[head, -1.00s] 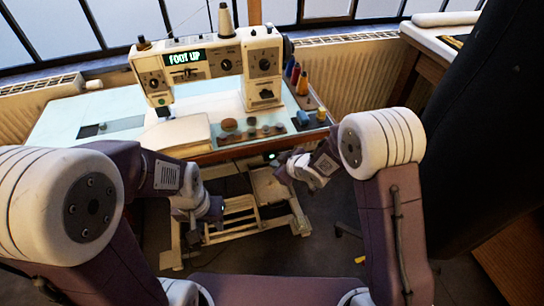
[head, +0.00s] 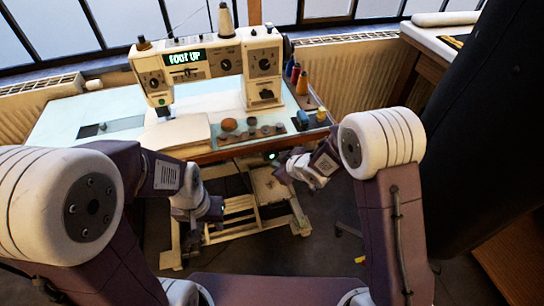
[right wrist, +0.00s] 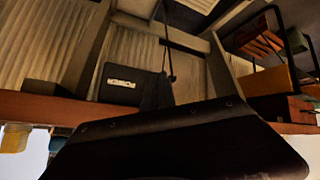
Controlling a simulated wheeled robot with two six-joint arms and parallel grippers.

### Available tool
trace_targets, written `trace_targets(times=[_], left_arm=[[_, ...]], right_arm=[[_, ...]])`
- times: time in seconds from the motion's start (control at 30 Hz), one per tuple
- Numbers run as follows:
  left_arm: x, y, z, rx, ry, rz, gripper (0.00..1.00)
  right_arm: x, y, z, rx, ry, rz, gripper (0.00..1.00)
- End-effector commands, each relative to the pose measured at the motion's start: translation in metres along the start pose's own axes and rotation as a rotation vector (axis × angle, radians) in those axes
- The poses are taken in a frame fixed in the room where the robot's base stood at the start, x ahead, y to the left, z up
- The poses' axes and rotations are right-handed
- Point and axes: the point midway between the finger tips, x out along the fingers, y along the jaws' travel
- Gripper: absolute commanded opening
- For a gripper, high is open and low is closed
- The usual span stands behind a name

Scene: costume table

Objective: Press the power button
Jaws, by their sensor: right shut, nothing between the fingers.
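The sewing machine (head: 205,62) stands on the pale blue table, and its display reads "FOOT UP". A small green-lit spot (head: 272,156), which looks like the power button, shows just under the table's front edge. My right gripper (head: 281,174) is shut and empty, just below and right of that spot; I cannot tell whether they touch. In the right wrist view a large black part fills the foreground, and the button cannot be made out. My left gripper (head: 217,208) hangs low in front of the table, seen from behind; its fingers are too small to judge.
The table edge (head: 240,150) runs just above my grippers. The cream stand and treadle (head: 238,210) are below. Thread spools (head: 296,76) and small tins stand at the table's right. A dark labelled box (right wrist: 125,83) shows in the right wrist view.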

Motion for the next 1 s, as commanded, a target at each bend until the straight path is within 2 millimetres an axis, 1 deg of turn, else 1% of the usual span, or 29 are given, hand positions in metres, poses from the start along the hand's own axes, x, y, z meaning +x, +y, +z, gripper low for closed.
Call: trace_targets(times=[0.33,0.57,1.0], left_arm=[[-0.0003,0.0,0.0,0.0,0.0,0.0,0.36],[-0.0077,0.0001,-0.0008,0.0,0.0,0.0,0.36],[-0.0077,0.0001,-0.0008,0.0,0.0,0.0,0.36]], right_arm=[[0.0,0.0001,-0.0002,0.0,0.0,0.0,0.0],[0.0045,0.0044,-0.0051,0.0,-0.001,0.0,0.0],[0.0067,0.0053,-0.0056,0.0,0.0,0.0,0.0]])
